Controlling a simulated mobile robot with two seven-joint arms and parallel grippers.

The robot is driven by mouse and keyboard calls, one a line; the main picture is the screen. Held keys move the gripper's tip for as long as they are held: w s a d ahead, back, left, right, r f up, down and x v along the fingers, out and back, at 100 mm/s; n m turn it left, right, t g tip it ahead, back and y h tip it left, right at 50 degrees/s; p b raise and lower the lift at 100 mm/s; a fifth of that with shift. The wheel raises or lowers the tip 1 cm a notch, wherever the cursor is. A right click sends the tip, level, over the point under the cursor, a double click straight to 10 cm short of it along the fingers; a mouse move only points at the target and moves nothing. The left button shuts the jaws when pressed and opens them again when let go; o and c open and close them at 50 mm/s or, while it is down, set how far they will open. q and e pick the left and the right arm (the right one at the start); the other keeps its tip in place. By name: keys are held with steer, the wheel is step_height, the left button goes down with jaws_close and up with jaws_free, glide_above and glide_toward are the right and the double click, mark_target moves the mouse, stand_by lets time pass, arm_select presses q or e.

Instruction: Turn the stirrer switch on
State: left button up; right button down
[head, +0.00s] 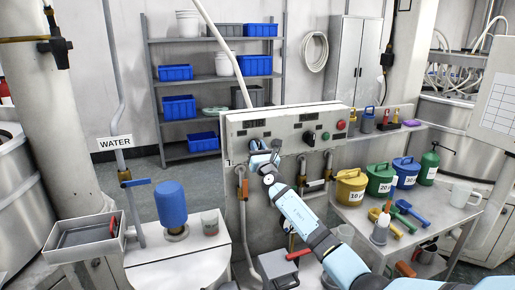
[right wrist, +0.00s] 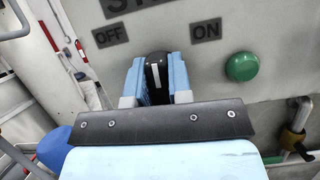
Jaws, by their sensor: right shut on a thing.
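The stirrer switch is a black knob (right wrist: 154,72) with a white pointer line, in the right wrist view. It sits on the pale panel below the OFF label (right wrist: 110,35) and the ON label (right wrist: 206,30). Its pointer line looks about upright, between the two labels. My right gripper (right wrist: 154,85) is shut on the knob, with a blue finger on each side. In the head view my right gripper (head: 262,157) is at the front of the control panel (head: 300,122) and hides the knob. My left gripper is in neither view.
A green button (right wrist: 242,67) is right of the ON label. Pipes with valves (head: 243,185) run down the panel's front. The right bench holds coloured cans (head: 351,187) and scoops.

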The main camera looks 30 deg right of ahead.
steer(key=m+g+h, duration=0.1)
steer(key=m+h, duration=0.1)
steer(key=m, duration=0.2)
steer(key=m+g+h, duration=0.1)
steer(key=m, duration=0.3)
steer(key=shift+d+f+h, duration=0.1)
steer(key=shift+h, duration=0.3)
steer(key=m, duration=0.2)
steer(key=m+g+h, duration=0.1)
steer(key=m, duration=0.1)
steer(key=shift+g, duration=0.3)
steer(key=shift+d+f+m+g, duration=0.1)
steer(key=shift+m+g, duration=0.4)
steer(key=shift+m, duration=1)
steer(key=c, duration=1)
jaws_free()
steer(key=shift+c, duration=0.2)
steer(key=shift+s, duration=0.1)
steer(key=b+v, duration=0.1)
steer(key=v, duration=1.2)
steer(key=shift+s+a+b, duration=0.2)
steer(key=shift+a+b, duration=0.15)
